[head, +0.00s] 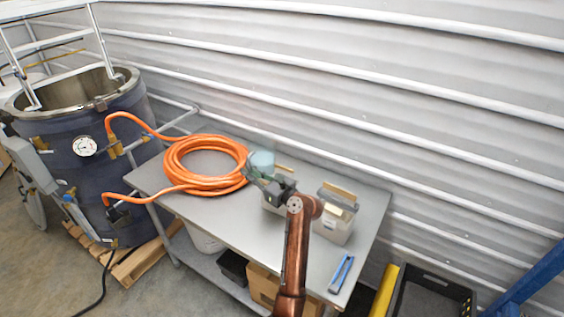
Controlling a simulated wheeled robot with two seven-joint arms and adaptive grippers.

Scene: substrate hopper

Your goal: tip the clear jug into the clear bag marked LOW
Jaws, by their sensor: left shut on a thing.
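My left gripper (258,174) reaches over the metal table from the lower middle and is shut on a small clear, pale-blue vessel, which looks like the clear jug (263,160). The jug is partly hidden behind the gripper, and its contents cannot be made out. My right gripper is not in view.
A coiled orange hose (205,140) lies on the table's left and runs to a large dark vat (85,145). A blue tool (341,273) lies near the table's front right. A ribbed metal wall (400,110) stands behind. The bare tabletop (225,212) is clear at front left.

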